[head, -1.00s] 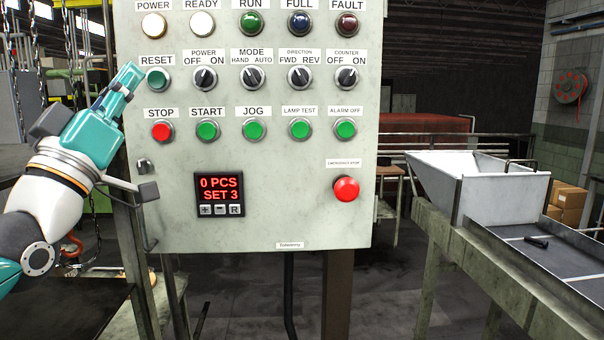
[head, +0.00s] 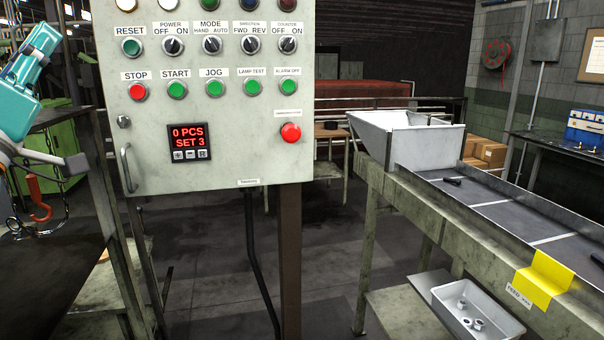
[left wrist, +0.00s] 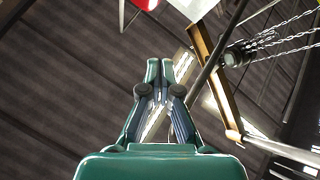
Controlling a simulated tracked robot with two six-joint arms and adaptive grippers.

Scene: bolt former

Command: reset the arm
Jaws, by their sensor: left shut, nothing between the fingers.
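My left gripper (head: 38,48) is at the left edge of the head view, to the left of the control panel (head: 225,170) and apart from it. In the left wrist view the gripper's fingers (left wrist: 160,72) are together with nothing between them. The panel's green RESET button (head: 131,47) is at its upper left. The red STOP button (head: 138,91) sits below it. The display (head: 187,143) reads 0 PCS, SET 3. My right gripper is in neither view.
A white hopper (head: 425,150) and a sloping tray (head: 515,208) with a dark bolt stand at the right. A yellow tag (head: 543,278) hangs on the tray's edge. A bin (head: 468,310) with small metal parts is below. Hanging chains show in the left wrist view (left wrist: 290,42).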

